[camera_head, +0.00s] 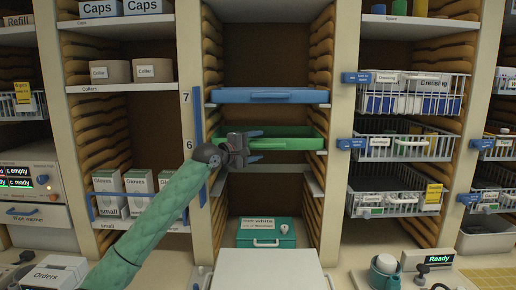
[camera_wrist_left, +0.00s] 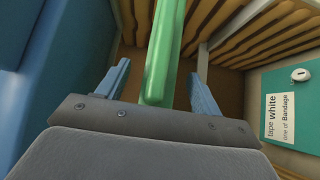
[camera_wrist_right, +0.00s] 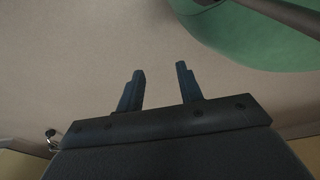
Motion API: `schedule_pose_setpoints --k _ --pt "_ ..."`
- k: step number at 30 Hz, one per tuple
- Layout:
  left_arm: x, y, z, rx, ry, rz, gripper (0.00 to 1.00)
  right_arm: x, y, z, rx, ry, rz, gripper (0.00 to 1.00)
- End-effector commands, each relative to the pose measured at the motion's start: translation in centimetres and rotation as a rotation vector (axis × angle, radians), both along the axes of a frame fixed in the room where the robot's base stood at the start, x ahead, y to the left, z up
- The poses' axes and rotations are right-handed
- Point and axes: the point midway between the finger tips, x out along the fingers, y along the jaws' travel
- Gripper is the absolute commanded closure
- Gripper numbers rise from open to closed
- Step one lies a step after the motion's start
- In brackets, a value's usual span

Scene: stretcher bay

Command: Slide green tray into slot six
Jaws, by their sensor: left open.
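The green tray (camera_head: 296,137) sits in the middle bay at the level of the label 6 (camera_head: 189,145), below a blue tray (camera_head: 265,96) beside the label 7. My left gripper (camera_head: 260,145) is at the tray's front, its fingers open above and below the front edge. In the left wrist view, the green front bar (camera_wrist_left: 163,50) lies between the two open fingers (camera_wrist_left: 160,75), with gaps on both sides. How deep the tray sits is hard to tell. My right gripper (camera_wrist_right: 160,70) has its fingers apart with nothing between them and shows only in its own wrist view.
A teal box (camera_head: 266,232) labelled "tape white" stands low in the bay. A blue upright bar (camera_head: 198,135) stands by the bay's left post. White wire baskets (camera_head: 400,148) are to the right, glove boxes (camera_head: 138,183) to the left. A pale box top (camera_head: 268,268) is in front.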

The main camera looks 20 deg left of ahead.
Motion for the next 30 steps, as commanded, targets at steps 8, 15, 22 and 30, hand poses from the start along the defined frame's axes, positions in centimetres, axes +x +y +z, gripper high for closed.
schedule_pose_setpoints --k 8,15,22,30 --pt "-3.2 1.9 -0.4 0.001 -0.002 0.001 0.34 4.7 1.1 2.3 0.008 -0.029 -0.003 0.64" --pt "-5.2 3.0 -0.3 0.001 -0.001 0.000 0.34 5.8 1.9 4.2 0.013 -0.015 -0.009 0.64" --pt "-5.8 3.4 -0.1 0.000 -0.001 0.000 0.34 6.2 2.1 4.9 0.014 -0.009 -0.011 0.64" --pt "-5.8 3.4 0.0 0.000 -0.001 0.000 0.34 6.2 2.0 4.9 0.013 -0.010 -0.011 0.64"
